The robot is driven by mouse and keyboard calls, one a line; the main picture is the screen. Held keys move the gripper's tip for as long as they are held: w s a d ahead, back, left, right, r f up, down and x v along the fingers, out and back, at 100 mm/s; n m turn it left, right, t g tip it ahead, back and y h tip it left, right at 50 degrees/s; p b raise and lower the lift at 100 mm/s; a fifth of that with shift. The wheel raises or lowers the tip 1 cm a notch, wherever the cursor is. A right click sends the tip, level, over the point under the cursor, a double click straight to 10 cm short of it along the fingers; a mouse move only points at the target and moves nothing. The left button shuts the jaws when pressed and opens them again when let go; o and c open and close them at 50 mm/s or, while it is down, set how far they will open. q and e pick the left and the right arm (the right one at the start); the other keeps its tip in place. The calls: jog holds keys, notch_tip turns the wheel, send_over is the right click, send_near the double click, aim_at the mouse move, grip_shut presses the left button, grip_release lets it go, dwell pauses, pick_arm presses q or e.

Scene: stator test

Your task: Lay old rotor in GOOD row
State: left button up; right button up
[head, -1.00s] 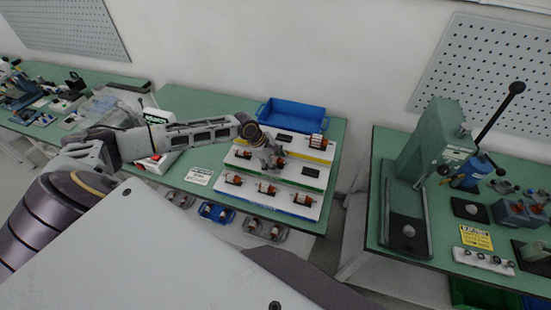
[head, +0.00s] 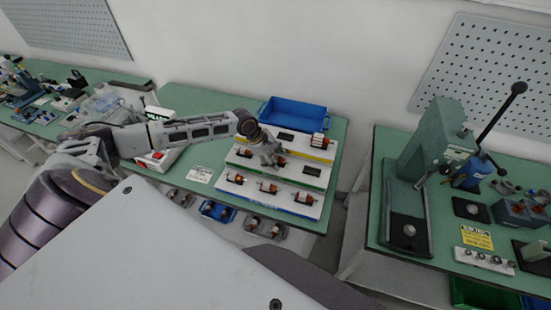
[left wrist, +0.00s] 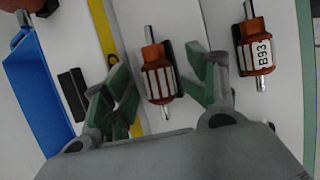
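My left gripper (head: 270,160) is low over the middle, green-edged row of the white stepped rack (head: 285,208). In the left wrist view its green-padded fingers (left wrist: 165,62) stand apart on either side of an orange rotor (left wrist: 158,82) with white stripes and a metal shaft. The rotor lies in the rack, with gaps to both fingers. The front, blue-edged row holds several rotors, one labelled B93 (left wrist: 262,57). The back row has a yellow edge and a rotor (head: 319,141) at its right end. No row name is readable. My right gripper is out of view.
A blue bin (head: 296,112) stands behind the rack. Dark empty slots show in the middle row (head: 311,171) and back row (head: 286,137). A white sign (head: 200,174) lies left of the rack. A green press (head: 430,150) stands on the right table.

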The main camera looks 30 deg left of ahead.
pick_arm(q)
jog(key=v, duration=1.1)
dwell(0.3)
jog(key=shift+r, duration=0.1)
jog(key=shift+s, duration=0.1)
dwell(0.6)
